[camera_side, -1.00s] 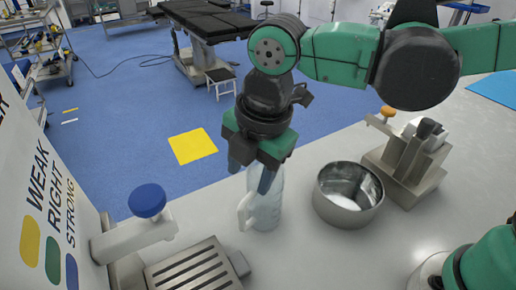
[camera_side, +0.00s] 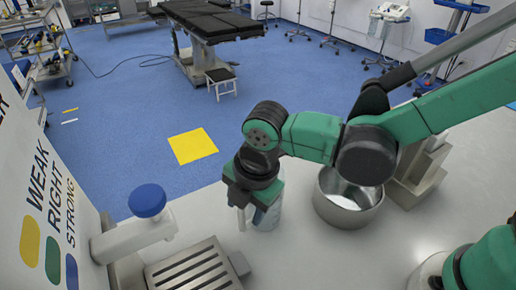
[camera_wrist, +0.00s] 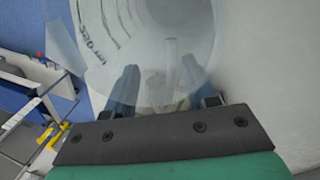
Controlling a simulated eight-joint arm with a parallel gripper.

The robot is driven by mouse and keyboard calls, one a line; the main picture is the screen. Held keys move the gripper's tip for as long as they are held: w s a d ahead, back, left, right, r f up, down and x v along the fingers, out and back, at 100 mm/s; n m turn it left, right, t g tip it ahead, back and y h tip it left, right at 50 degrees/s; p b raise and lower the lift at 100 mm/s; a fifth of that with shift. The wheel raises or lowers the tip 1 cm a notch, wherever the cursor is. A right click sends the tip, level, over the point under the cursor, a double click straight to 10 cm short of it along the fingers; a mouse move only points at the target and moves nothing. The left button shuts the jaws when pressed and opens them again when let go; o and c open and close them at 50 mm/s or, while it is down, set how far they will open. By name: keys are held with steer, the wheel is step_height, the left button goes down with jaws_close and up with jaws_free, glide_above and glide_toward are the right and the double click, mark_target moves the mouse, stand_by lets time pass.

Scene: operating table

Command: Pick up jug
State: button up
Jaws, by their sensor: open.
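The clear jug (camera_side: 270,216) stands upright on the pale counter, partly hidden by my gripper in the side view. My gripper (camera_side: 251,214) points down at the jug's upper part, its fingers open. In the wrist view, the jug (camera_wrist: 150,30) fills the top middle, with graduation marks on its wall. The two fingers of my gripper (camera_wrist: 160,88) are spread apart and overlap the clear wall. I cannot tell whether they touch it. The jug's handle is mostly hidden behind my gripper in the side view.
A steel bowl (camera_side: 348,211) stands close to the jug's right. A metal block (camera_side: 424,178) is behind it. A slotted metal tray (camera_side: 196,274) and a blue-knobbed machine (camera_side: 148,201) are at left. The counter's front middle is clear.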

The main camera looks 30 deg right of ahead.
jaws_close()
steer(key=shift+r, duration=0.15)
